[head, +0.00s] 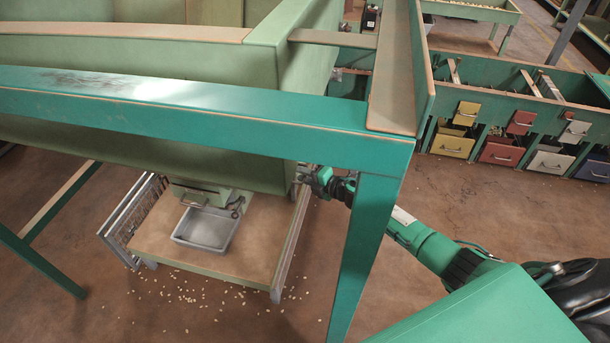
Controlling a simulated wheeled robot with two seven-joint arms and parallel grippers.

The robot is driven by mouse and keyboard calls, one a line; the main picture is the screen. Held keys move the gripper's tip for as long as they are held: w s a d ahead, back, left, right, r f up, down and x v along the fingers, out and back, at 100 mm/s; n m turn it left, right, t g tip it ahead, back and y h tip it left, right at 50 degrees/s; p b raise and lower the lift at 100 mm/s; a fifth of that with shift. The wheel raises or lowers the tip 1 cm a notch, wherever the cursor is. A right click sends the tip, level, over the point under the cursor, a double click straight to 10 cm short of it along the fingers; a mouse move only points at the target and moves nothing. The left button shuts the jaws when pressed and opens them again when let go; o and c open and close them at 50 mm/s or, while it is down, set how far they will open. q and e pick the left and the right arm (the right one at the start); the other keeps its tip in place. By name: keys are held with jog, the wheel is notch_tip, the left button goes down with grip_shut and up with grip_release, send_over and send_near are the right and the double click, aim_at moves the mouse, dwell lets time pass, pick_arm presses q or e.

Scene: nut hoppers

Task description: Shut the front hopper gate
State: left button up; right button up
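The front hopper (190,150) is a pale green bin hanging in the teal frame. Its outlet with the gate (200,194) is low in the middle, with a small metal handle on its front. A grey tray (190,240) sits under the outlet on a small wooden-topped stand (250,262). How far the gate stands open is too small to tell. My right gripper (305,176) is beside the hopper's lower right corner, apart from the gate handle. Its fingers are small and unclear. My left gripper is out of view.
A teal frame beam (200,105) and post (366,240) stand between my head and the hopper, close to my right arm. Nuts (195,295) lie scattered on the floor. Benches with coloured bins (500,152) stand at the back right.

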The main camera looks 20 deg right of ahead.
jog(key=shift+r, duration=0.25)
